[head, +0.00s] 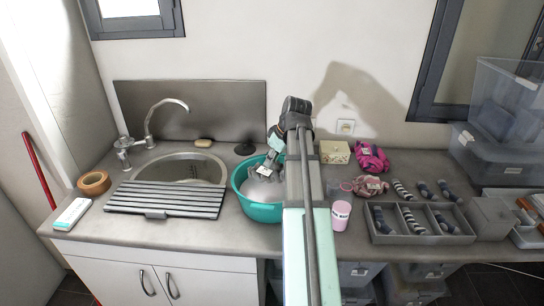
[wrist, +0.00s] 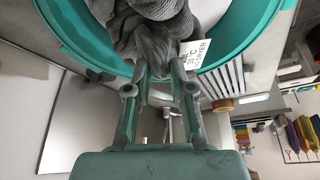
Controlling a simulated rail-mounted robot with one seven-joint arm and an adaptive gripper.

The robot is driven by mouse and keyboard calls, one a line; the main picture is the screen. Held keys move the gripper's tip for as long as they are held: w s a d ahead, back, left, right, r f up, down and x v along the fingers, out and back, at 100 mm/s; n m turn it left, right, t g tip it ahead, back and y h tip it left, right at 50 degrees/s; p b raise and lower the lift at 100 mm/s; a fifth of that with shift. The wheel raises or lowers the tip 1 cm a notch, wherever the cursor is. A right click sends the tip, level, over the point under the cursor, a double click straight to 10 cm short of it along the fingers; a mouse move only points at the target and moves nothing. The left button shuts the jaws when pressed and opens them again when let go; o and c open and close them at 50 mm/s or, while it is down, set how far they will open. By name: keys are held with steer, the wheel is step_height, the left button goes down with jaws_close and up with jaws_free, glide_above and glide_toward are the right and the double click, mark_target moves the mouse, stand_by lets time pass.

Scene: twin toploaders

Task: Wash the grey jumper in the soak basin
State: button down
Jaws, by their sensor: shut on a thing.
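The teal soak basin (head: 262,213) stands on the counter right of the sink; its rim also shows in the wrist view (wrist: 62,28). The grey knitted jumper (wrist: 165,22) is bunched inside the basin, with a white printed tag (wrist: 194,54) hanging from it. My gripper (wrist: 158,72) is shut on a fold of the jumper. In the head view my gripper (head: 266,168) reaches down into the basin from above, and my arm hides the basin's right side.
A sink (head: 180,168) with a tap and slatted drainer (head: 165,199) is at left. A pink cup (head: 341,215), pink garments (head: 371,157) and a grey divided tray (head: 412,236) of rolled socks are at right. Bare counter lies in front of the basin.

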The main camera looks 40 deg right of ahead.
mark_target(272, 183)
steer(key=shift+f+b, duration=2.3)
steer(key=shift+f, duration=3.25)
